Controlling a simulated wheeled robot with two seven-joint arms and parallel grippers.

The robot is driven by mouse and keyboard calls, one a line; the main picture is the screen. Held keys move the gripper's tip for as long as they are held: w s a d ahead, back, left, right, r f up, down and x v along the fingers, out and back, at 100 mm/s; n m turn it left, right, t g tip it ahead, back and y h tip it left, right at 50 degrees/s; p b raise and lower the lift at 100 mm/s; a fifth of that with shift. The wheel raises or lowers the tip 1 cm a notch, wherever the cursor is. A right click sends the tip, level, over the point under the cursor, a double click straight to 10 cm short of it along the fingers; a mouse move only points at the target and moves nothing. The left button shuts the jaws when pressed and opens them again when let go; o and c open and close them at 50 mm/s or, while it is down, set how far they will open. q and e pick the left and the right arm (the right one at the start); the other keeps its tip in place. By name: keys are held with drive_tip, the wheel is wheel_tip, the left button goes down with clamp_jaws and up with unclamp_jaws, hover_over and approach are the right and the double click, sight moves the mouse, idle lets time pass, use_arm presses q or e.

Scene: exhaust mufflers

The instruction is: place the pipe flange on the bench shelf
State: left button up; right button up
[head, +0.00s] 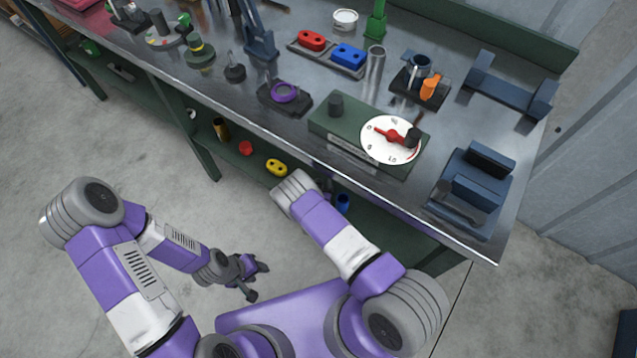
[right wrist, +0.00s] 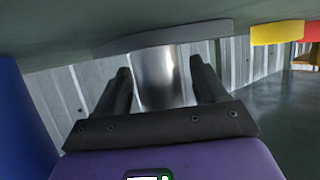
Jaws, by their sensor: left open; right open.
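The pipe flange (right wrist: 165,39), a grey disc with a shiny metal neck, shows in the right wrist view. That view looks upside down, and the disc sits flat against the green shelf surface (right wrist: 60,60). My right gripper (right wrist: 160,66) is open, with one finger on each side of the neck; I cannot tell whether they touch it. In the head view the right hand and the flange are hidden under the bench edge. The bench shelf also shows in the head view (head: 205,130). My left gripper (head: 248,277) is open and empty, low over the floor.
On the shelf are a yellow two-hole part (head: 277,167), a red part (head: 246,148) and a blue cylinder (head: 343,203), close beside the right gripper in the wrist view. The bench top (head: 235,100) above is crowded, with a dial box (head: 335,133) near its front edge.

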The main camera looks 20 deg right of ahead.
drive_tip(key=shift+r, duration=0.15)
drive_tip(key=shift+s+a+r, duration=0.1)
drive_tip(key=shift+s+r, duration=0.1)
drive_tip(key=p+v, duration=0.4)
drive_tip(key=v, duration=0.7)
drive_tip(key=shift+s, duration=0.25)
drive_tip(key=shift+a, duration=0.1)
